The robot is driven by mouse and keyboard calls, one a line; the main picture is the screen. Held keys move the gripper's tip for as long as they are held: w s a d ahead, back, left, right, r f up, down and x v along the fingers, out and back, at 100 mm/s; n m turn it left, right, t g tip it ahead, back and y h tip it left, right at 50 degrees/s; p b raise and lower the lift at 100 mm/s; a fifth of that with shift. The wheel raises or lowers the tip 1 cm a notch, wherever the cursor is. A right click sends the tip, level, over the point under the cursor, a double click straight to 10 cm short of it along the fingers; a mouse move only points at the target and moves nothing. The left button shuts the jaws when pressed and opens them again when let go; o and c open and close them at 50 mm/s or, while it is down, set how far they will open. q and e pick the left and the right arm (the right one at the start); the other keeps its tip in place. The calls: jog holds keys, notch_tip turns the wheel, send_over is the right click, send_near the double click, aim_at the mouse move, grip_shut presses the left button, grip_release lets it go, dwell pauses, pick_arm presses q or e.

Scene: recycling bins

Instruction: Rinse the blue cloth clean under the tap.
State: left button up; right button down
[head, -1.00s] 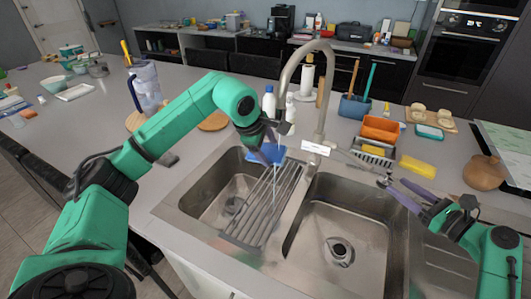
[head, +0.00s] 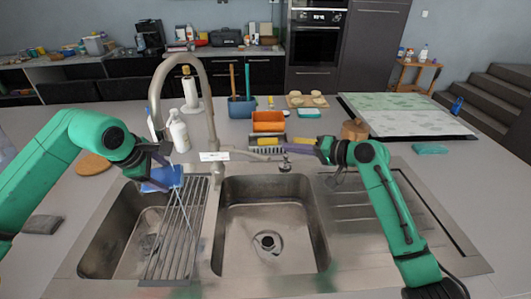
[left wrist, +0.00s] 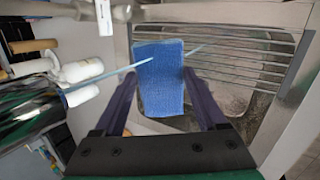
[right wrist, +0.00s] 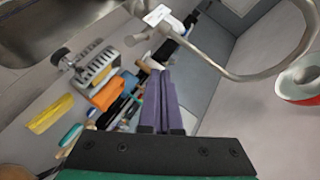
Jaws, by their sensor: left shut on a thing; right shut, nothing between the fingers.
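The blue cloth (head: 160,178) hangs in my left gripper (head: 165,165), which is shut on it above the left basin. In the left wrist view the cloth (left wrist: 160,80) lies between the purple fingers, and no stain shows on its visible face. The tall curved tap (head: 206,85) stands behind the sink with its spout over the left side. A thin pale blue line, apparently running water (left wrist: 105,78), meets the cloth in the left wrist view. My right gripper (head: 318,148) is shut and empty, behind the right basin; its fingers (right wrist: 160,78) are together in the right wrist view.
A metal rack (head: 180,235) lies across the left basin. The right basin (head: 268,215) is empty. The ribbed drainboard (head: 360,215) at right is clear.

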jog(key=r+n, duration=0.1)
jog(key=n, duration=0.4)
jog(key=n+h, duration=0.1)
jog(key=n, duration=0.7)
send_over(266, 157)
jog(key=shift+s+f, duration=0.15)
jog(key=shift+f, duration=0.4)
jog(key=shift+s+f, duration=0.15)
jog(key=shift+f, duration=0.4)
pick_arm(q)
jog(key=shift+a, duration=0.1)
pick_arm(e)
jog(key=f, duration=0.3)
jog(key=shift+w+a+f, duration=0.1)
jog(key=shift+w+f, duration=0.15)
jog(key=shift+f, duration=0.1)
jog(key=shift+d+f, duration=0.25)
jog(key=shift+f, duration=0.1)
jog(key=shift+a, duration=0.1)
